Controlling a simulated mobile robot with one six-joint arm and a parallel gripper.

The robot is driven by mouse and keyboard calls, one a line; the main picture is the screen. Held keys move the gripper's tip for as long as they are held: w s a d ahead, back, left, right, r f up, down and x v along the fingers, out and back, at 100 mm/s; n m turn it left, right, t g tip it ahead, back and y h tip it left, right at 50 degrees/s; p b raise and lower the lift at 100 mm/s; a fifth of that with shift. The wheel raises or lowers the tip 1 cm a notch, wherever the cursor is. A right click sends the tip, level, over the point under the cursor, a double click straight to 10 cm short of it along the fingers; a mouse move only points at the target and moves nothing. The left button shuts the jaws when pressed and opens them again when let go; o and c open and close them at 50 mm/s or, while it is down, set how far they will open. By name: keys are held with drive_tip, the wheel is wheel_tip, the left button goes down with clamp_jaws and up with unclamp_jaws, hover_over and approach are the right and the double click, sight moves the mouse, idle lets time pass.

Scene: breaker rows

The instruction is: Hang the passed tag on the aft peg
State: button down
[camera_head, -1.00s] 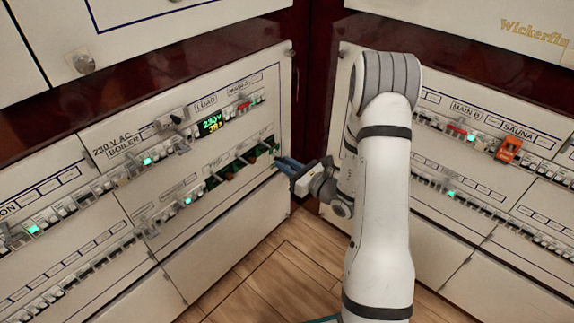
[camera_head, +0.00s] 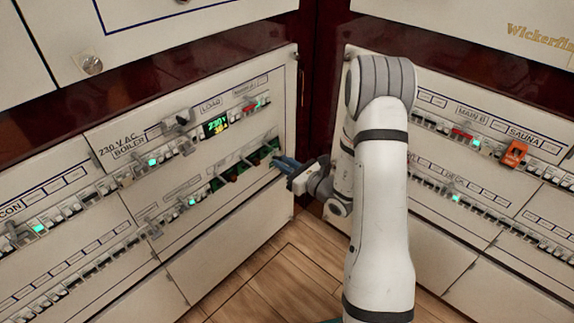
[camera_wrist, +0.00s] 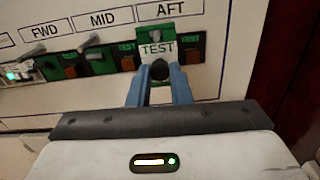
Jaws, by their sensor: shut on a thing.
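A dark round part shows between the fingertips. The tag is in front of the panel under the AFT label; I cannot tell whether it touches the panel. In the head view my gripper (camera_head: 283,163) is at the right end of the lower breaker row; the tag is too small to make out there.
To the left are the MID and FWD groups, with orange-brown buttons (camera_wrist: 128,63). A second panel (camera_head: 480,210) stands at the right, with a dark red corner (camera_head: 318,90) between.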

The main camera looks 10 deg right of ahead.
drive_tip(key=c, duration=1.2)
unclamp_jaws()
drive_tip(key=shift+c, duration=0.2)
drive_tip(key=p+v, duration=0.2)
drive_tip(key=v, duration=0.5)
drive_tip(key=shift+s+d, duration=0.2)
drive_tip(key=shift+s, duration=0.05)
idle(1.2)
